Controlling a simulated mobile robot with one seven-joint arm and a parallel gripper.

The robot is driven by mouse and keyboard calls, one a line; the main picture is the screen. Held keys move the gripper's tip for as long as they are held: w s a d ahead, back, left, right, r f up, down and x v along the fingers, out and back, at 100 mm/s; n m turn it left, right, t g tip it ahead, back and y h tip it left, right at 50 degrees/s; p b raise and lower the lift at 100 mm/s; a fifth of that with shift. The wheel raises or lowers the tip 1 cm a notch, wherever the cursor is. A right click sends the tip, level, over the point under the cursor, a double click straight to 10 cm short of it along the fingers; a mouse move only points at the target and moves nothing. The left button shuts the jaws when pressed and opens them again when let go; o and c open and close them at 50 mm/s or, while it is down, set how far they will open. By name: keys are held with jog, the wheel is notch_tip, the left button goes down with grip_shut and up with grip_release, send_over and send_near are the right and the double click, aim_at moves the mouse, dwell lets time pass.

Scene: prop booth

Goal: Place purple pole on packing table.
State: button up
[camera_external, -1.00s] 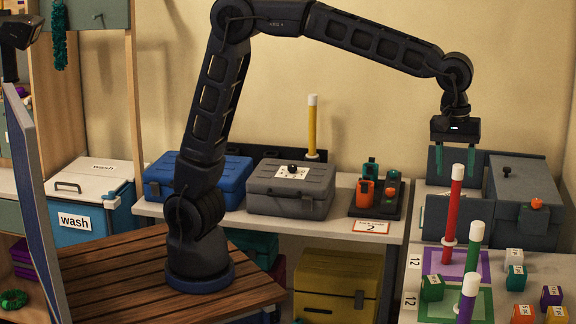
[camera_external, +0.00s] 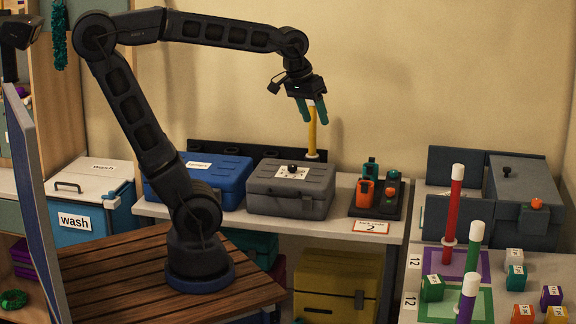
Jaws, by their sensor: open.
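The purple pole (camera_external: 467,301) stands upright at the lower right with a white top, near a green-bordered mat (camera_external: 482,306) on the right-hand table (camera_external: 500,262). The frame's bottom edge cuts off its foot. My gripper (camera_external: 313,116) is open and empty, pointing down, high over the back table. A yellow pole (camera_external: 312,138) shows between or behind its green fingers; I cannot tell how near it is. I cannot tell which surface is the packing table; the sign (camera_external: 371,227) with a 2 on the back table (camera_external: 345,236) is too small to read fully.
Red (camera_external: 454,205) and green (camera_external: 475,246) poles stand close to the purple one. Several small labelled blocks (camera_external: 515,276) lie to their right. A blue case (camera_external: 222,178), a grey case (camera_external: 290,190) and a black tray (camera_external: 380,209) occupy the back table.

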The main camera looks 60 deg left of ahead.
jog(key=s+a+f+m+t+y, duration=0.1)
jog(key=s+a+f, duration=0.4)
jog(key=s+a, duration=0.2)
jog(key=shift+s+a+f+m, duration=0.3)
jog(key=shift+s+m, duration=0.1)
jog(key=shift+s, duration=0.4)
dwell(0.4)
